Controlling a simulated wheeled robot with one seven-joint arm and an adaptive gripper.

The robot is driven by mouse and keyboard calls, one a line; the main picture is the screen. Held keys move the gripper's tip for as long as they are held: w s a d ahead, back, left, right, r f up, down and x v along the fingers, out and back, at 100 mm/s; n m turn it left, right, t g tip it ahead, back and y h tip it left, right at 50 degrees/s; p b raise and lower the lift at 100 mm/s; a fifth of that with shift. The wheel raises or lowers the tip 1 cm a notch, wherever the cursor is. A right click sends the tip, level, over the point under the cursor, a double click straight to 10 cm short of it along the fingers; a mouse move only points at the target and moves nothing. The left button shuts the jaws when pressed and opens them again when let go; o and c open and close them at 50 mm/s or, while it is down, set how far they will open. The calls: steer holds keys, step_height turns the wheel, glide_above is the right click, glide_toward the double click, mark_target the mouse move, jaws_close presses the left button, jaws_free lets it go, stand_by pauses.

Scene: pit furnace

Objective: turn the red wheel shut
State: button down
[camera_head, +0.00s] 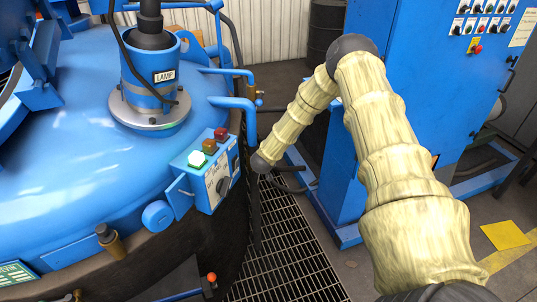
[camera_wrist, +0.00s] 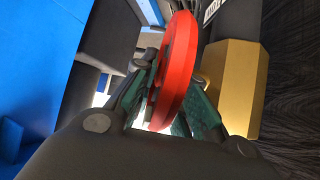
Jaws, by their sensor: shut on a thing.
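The red wheel (camera_wrist: 178,70) shows in the wrist view, seen nearly edge-on and upright, close in front of the camera. My gripper (camera_wrist: 172,105) is shut on the red wheel, with its greenish finger pads at both sides of the lower part of the wheel. A brass-coloured body (camera_wrist: 232,85) sits just right of the wheel. In the head view my arm reaches down past the right of the furnace. My gripper and the red wheel cannot be made out there. How far the wheel is turned cannot be told.
A blue cabinet (camera_head: 425,90) stands right. Floor grating (camera_head: 280,250) lies between them.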

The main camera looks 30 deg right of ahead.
steer(key=shift+w+r+g+y+p, duration=0.1)
steer(key=shift+g+y+p, duration=0.6)
steer(key=shift+p, duration=0.7)
steer(key=shift+f+g+y+p, duration=0.2)
steer(key=shift+g+y+p, duration=0.6)
steer(key=shift+p, duration=1.2)
steer(key=shift+f+g+y+p, duration=0.3)
steer(key=shift+g+y+p, duration=0.3)
steer(key=shift+g+p, duration=0.35)
steer(key=c, duration=1.4)
jaws_free()
steer(key=shift+c, duration=0.2)
steer(key=shift+r, duration=0.1)
steer(key=shift+r, duration=0.45)
steer(key=v, duration=1.1)
steer(key=shift+a+f, duration=0.1)
